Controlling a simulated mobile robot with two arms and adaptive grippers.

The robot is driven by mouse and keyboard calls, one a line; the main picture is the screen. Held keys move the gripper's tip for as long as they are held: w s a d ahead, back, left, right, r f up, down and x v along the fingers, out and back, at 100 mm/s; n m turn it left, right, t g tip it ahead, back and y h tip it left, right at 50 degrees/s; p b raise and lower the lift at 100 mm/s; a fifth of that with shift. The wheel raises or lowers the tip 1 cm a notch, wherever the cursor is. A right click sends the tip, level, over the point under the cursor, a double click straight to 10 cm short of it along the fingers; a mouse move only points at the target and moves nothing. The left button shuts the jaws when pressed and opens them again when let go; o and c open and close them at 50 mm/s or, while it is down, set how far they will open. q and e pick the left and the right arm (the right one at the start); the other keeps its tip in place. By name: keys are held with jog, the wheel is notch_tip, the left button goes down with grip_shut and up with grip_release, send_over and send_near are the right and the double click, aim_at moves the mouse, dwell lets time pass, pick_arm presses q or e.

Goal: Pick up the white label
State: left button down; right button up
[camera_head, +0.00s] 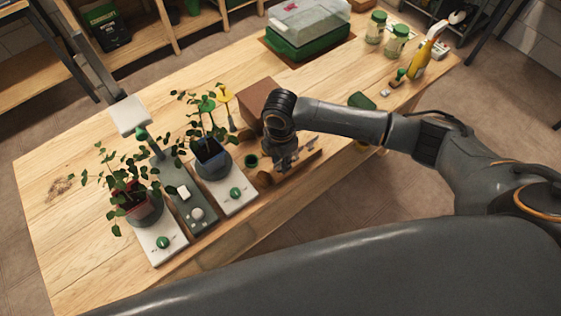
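A small white piece (184,192), which may be the white label, lies on a dark grey strip between two potted seedlings. A larger white square plate (130,116) stands at the strip's far end; I cannot tell if it is a label. My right gripper (284,163) points down over the table's near edge, to the right of the potted plants and apart from both white pieces. Its fingers are small and dark, and I cannot tell whether they are open or hold anything. My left gripper is not in view.
Potted seedlings (212,160) and (140,208) stand on white bases with green knobs. A brown box (259,101) is behind my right gripper. A green tray with a clear lid (308,30), jars (396,42) and a yellow bottle (420,60) stand farther back. The table's left part is clear.

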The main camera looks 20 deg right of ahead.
jog(key=shift+f, duration=0.1)
jog(key=shift+c, duration=0.5)
grip_shut()
